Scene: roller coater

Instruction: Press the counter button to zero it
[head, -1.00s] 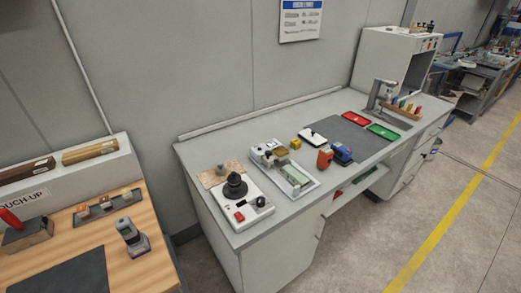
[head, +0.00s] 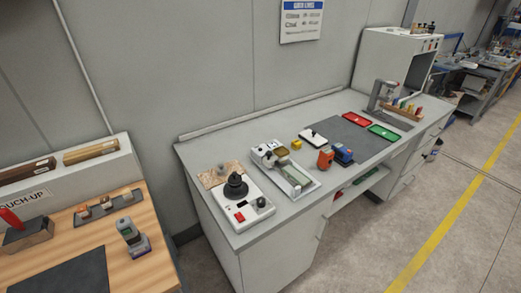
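A white bench device (head: 252,217) stands at the near left end of the grey bench, with a black stepped knob (head: 236,187), a red button (head: 239,217) and a small dark round part (head: 261,201) on top. To its right is a white tray-like device (head: 303,187) with small parts at its back end. A small blue device (head: 342,153) stands beside an orange one (head: 325,158). I cannot tell which of these is the counter, and no counter reading is legible. Neither gripper is in view.
The grey bench (head: 213,233) also holds a dark mat (head: 352,131), a red tray (head: 356,119), a green tray (head: 384,131) and a white cabinet (head: 388,55). A wooden table (head: 160,270) with a handheld meter (head: 132,236) is at left. The floor (head: 390,230) at right is clear.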

